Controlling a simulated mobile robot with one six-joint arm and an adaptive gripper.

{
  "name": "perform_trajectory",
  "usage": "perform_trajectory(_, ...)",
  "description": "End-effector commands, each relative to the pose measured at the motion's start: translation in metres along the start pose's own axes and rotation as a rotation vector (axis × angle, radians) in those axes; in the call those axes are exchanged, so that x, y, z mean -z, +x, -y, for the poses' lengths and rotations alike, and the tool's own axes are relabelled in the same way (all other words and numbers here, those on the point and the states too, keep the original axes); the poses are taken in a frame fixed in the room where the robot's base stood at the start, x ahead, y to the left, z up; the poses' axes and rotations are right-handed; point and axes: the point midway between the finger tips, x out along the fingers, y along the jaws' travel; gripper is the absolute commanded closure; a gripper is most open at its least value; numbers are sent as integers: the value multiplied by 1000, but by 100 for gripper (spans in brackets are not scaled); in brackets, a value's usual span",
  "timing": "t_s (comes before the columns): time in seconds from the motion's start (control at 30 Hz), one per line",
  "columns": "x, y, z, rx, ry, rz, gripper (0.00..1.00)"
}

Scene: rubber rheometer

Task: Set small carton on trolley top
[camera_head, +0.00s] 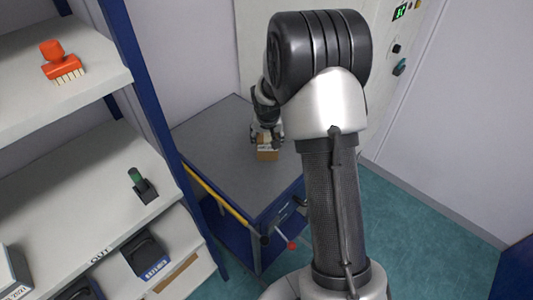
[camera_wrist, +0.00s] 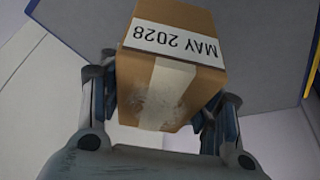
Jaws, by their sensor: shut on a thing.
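The small carton (camera_head: 267,154) is a brown box with a white label. In the wrist view the carton (camera_wrist: 168,75) shows a label reading "MAY 2028" and a pale tape strip. My gripper (camera_head: 267,138) has its fingers on both sides of the carton, shut on it; the fingers also show in the wrist view (camera_wrist: 160,110). The trolley top (camera_head: 215,140) is a grey flat surface on a blue frame. In the head view the carton is over the right part of the top. I cannot tell whether it touches the surface.
A shelf unit (camera_head: 60,170) with blue posts stands at the left, holding an orange brush (camera_head: 62,62) and a green-topped item (camera_head: 142,186). The trolley has a yellow handle (camera_head: 218,196). A wall panel (camera_head: 395,50) stands behind. The rest of the trolley top looks clear.

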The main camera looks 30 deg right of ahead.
Motion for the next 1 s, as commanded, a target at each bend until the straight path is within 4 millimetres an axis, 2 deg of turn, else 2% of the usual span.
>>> perform_trajectory(0.03, -4, 10, 0, 0, -1, -1, 79)
perform_trajectory(0.1, -6, 16, 0, 0, -2, -2, 79)
perform_trajectory(0.33, -12, 30, 0, 1, -1, -2, 79)
perform_trajectory(0.53, -24, 58, 0, 1, -2, -2, 79)
perform_trajectory(0.97, -25, 63, 0, 1, -1, -3, 79)
perform_trajectory(1.0, -26, 63, 0, 0, -2, -1, 39)
